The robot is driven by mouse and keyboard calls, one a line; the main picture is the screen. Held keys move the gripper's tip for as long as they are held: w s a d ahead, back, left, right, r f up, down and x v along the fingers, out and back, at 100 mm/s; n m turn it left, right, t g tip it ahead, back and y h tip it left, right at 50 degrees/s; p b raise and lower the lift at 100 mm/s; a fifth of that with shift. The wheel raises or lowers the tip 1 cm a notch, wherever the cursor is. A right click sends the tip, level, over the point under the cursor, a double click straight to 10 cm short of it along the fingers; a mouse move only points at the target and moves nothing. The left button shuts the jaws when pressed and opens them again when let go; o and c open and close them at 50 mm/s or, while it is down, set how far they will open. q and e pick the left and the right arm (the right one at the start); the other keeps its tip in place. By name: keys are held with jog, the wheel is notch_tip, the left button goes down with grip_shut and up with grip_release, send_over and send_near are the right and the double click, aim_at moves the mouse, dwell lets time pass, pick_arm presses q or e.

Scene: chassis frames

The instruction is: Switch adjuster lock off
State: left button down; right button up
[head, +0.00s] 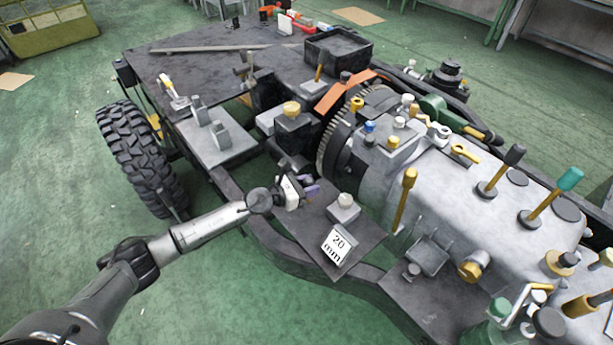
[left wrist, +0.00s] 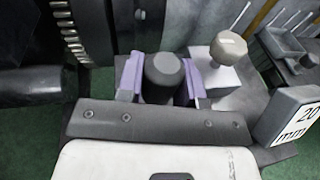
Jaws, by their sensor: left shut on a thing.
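My left gripper (head: 306,188) reaches in from the left to the middle of the chassis, beside a dark plate. In the left wrist view its two purple fingers (left wrist: 160,80) stand on either side of a dark grey, round-topped knob (left wrist: 164,72) and are shut on it. I take this knob to be the adjuster lock; no label on it can be read. In the head view the gripper hides the knob. My right gripper is not in view.
Close to the gripper stands a pale knob on a block (head: 344,205), also in the left wrist view (left wrist: 228,50). A white "20 mm" block (head: 337,245) is nearby. A toothed wheel (head: 327,150) and a grey housing (head: 440,185) with levers lie right.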

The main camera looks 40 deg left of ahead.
pick_arm(q)
jog(key=shift+d, duration=0.2)
jog(key=shift+m+p, duration=0.3)
jog(key=c, duration=0.8)
grip_release()
jog(key=shift+d, duration=0.1)
jog(key=shift+s+a+r, duration=0.1)
jog(key=shift+s+a, duration=0.15)
jog(key=shift+s, duration=0.25)
jog(key=shift+b+v, duration=0.3)
jog(key=shift+v, duration=6.05)
